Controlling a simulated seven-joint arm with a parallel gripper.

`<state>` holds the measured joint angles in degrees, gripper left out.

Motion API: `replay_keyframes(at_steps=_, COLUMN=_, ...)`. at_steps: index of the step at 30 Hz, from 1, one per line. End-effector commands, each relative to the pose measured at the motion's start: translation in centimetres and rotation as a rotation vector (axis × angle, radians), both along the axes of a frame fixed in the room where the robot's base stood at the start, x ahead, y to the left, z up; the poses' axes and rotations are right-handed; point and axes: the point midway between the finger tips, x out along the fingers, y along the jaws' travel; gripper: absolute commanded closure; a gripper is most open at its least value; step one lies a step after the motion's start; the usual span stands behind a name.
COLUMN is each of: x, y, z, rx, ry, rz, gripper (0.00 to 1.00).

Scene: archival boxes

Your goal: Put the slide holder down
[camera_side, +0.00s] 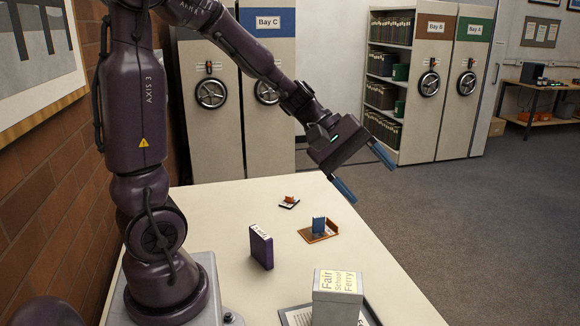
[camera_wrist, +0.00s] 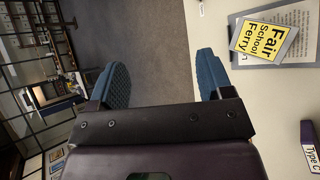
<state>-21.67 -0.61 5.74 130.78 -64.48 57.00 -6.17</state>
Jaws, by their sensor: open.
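My gripper (camera_side: 364,174) is open and empty, raised above the table's far right part, clear of every object. In the wrist view its two blue fingers (camera_wrist: 160,80) are wide apart with only floor between them. No object is marked as the slide holder, and I cannot tell which it is. A small blue block (camera_side: 319,225) stands on an orange-brown tray (camera_side: 325,236), below my gripper. A small orange item (camera_side: 289,199) sits on a dark base further back.
A grey box (camera_side: 338,299) labelled "Fair School Ferry" stands on a clipboard (camera_side: 296,316) at the table's near end. The pale table (camera_side: 225,200) has free room between the objects. Shelving bays stand well behind the table.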

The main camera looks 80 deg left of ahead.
Motion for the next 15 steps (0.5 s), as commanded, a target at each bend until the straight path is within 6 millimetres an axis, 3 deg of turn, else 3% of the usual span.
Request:
replay_keyframes(at_steps=1, x=-2.0, y=-2.0, z=1.0, rx=0.127, ry=-0.036, rz=-0.144, gripper=0.27)
replay_keyframes(at_steps=5, x=-7.1, y=-4.2, z=1.9, rx=0.487, ry=-0.123, rz=-0.481, gripper=0.27)
replay_keyframes(at_steps=9, x=-10.8, y=-4.1, z=2.7, rx=0.849, ry=-0.227, rz=-0.748, gripper=0.27)
replay_keyframes(at_steps=15, x=-12.9, y=-2.8, z=3.8, rx=1.17, ry=-0.32, rz=-0.924, gripper=0.27)
